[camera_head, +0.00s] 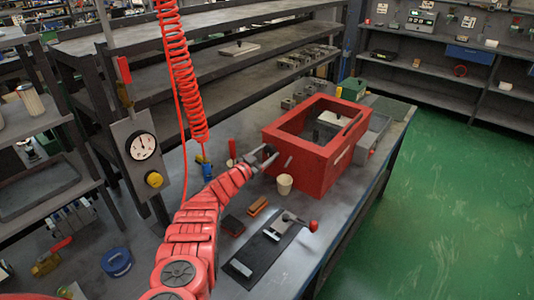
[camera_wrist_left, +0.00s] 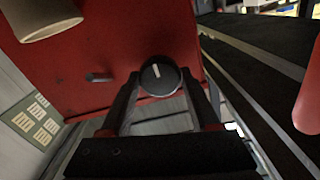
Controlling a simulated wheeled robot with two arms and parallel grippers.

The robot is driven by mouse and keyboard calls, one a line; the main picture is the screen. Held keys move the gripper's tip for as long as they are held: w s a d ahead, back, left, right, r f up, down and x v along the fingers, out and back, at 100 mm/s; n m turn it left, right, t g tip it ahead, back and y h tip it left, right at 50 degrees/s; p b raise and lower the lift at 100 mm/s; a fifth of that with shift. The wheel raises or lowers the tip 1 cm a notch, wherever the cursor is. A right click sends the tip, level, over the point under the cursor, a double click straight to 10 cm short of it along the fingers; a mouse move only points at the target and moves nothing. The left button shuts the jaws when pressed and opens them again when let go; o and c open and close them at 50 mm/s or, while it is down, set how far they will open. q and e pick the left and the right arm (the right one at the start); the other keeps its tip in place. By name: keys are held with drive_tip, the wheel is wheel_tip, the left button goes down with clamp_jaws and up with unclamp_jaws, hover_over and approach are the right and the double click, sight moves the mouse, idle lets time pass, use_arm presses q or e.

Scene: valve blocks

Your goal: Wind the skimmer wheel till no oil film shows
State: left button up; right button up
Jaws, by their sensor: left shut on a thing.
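A red open-topped tank (camera_head: 308,172) stands on the workbench in the head view, and its red wall also shows in the left wrist view (camera_wrist_left: 110,40). A round black wheel (camera_wrist_left: 160,76) with a white mark sits on that wall. My left gripper (camera_head: 268,157) is at the tank's near left side. In the left wrist view the fingers (camera_wrist_left: 160,88) are shut on the wheel, one on each side. The tank's inside shows only in part, and I cannot tell whether an oil film is there. My right gripper is not in view.
A small peg (camera_wrist_left: 98,77) sticks out of that wall. A dark plate with a red-knobbed lever (camera_head: 313,226) lies in front. A red coiled hose (camera_head: 180,80) hangs by my left arm.

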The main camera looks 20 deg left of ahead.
use_arm(q)
drive_tip(key=shift+m, duration=0.9)
drive_tip(key=m, duration=0.2)
drive_tip(key=shift+m, duration=0.4)
drive_tip(key=m, duration=0.1)
drive_tip(key=m+b, duration=0.1)
drive_tip(key=m, duration=0.1)
drive_tip(key=shift+f+m, duration=0.2)
drive_tip(key=shift+m, duration=0.1)
drive_tip(key=m+b, duration=0.2)
drive_tip(key=m, duration=0.2)
drive_tip(key=shift+d+m+b, duration=0.1)
drive_tip(key=shift+m+b, duration=0.2)
drive_tip(key=shift+b, duration=0.1)
drive_tip(key=m+b, duration=0.2)
drive_tip(key=m, duration=0.1)
drive_tip(key=shift+f+m+b, duration=0.1)
drive_tip(key=shift+m+b, duration=0.2)
drive_tip(key=m+b, duration=0.3)
drive_tip(key=shift+m, duration=0.3)
drive_tip(key=m+b, duration=0.3)
drive_tip(key=m, duration=0.1)
drive_tip(key=shift+m+b, duration=0.3)
drive_tip(key=m+b, duration=0.2)
drive_tip(key=m, duration=0.1)
drive_tip(key=shift+b, duration=0.35)
drive_tip(key=shift+m+b, duration=1.1)
drive_tip(key=shift+m, duration=0.8)
